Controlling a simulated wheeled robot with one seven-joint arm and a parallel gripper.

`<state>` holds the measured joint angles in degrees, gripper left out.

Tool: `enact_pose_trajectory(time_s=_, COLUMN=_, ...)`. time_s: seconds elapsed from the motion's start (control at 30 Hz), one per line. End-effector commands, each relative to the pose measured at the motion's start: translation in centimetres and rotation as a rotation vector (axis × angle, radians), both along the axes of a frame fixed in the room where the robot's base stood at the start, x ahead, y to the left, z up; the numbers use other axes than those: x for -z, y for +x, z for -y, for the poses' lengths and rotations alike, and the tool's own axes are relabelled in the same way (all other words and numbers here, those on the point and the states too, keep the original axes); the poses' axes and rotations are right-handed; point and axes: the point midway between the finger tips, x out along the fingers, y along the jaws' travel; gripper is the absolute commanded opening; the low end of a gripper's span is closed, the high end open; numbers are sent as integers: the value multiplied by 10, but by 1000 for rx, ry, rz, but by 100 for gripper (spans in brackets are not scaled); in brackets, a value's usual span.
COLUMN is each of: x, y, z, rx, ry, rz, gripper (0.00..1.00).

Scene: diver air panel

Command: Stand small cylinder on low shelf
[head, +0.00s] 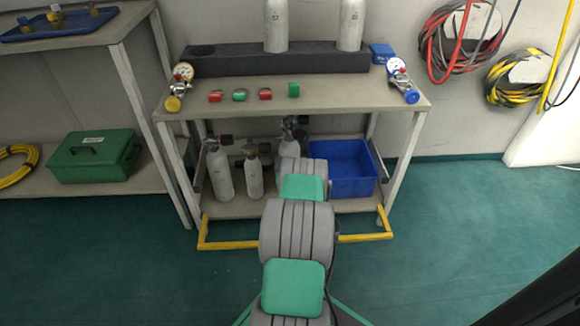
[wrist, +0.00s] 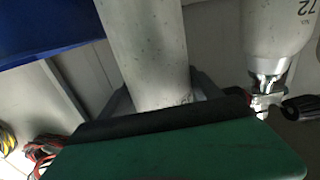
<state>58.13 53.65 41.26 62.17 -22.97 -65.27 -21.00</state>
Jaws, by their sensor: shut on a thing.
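A plain pale grey cylinder (wrist: 146,50) stands between the two grey fingers of my gripper (wrist: 165,92) in the wrist view, and the gripper is shut on it. In the head view the cylinder (head: 289,147) shows at the cart's low shelf (head: 238,208), just beyond my arm. My arm hides its lower part and my gripper there, so I cannot tell whether its base touches the shelf. Two other pale cylinders with valves, a left one (head: 220,173) and a shorter one (head: 254,176), stand upright on the low shelf to its left.
A blue bin (head: 368,187) sits on the low shelf close to the right of the held cylinder. A neighbouring cylinder (wrist: 276,38) is close beside it in the wrist view. The upper shelf (head: 335,97) overhangs. A yellow rail (head: 228,245) runs along the cart's front.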

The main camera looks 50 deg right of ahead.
Motion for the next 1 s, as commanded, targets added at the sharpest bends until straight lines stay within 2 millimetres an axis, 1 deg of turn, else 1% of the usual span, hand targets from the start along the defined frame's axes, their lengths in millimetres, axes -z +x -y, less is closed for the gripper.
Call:
enact_pose_trajectory(time_s=0.03, x=-6, y=5, z=6, rx=1, ry=-13, rz=7, gripper=1)
enact_pose_trajectory(time_s=0.2, x=23, y=4, z=6, rx=2, ry=-9, rz=6, gripper=1)
enact_pose_trajectory(time_s=0.27, x=29, y=4, z=6, rx=2, ry=-10, rz=6, gripper=1)
enact_pose_trajectory(time_s=0.53, x=28, y=4, z=6, rx=2, ry=-11, rz=7, gripper=1)
enact_pose_trajectory(time_s=0.67, x=31, y=4, z=6, rx=1, ry=-10, rz=6, gripper=1)
enact_pose_trajectory(time_s=0.7, x=37, y=3, z=4, rx=0, ry=-1, rz=0, gripper=75)
enact_pose_trajectory(time_s=0.93, x=37, y=3, z=4, rx=0, ry=-1, rz=0, gripper=94)
enact_pose_trajectory(time_s=1.0, x=37, y=3, z=4, rx=0, ry=-1, rz=0, gripper=95)
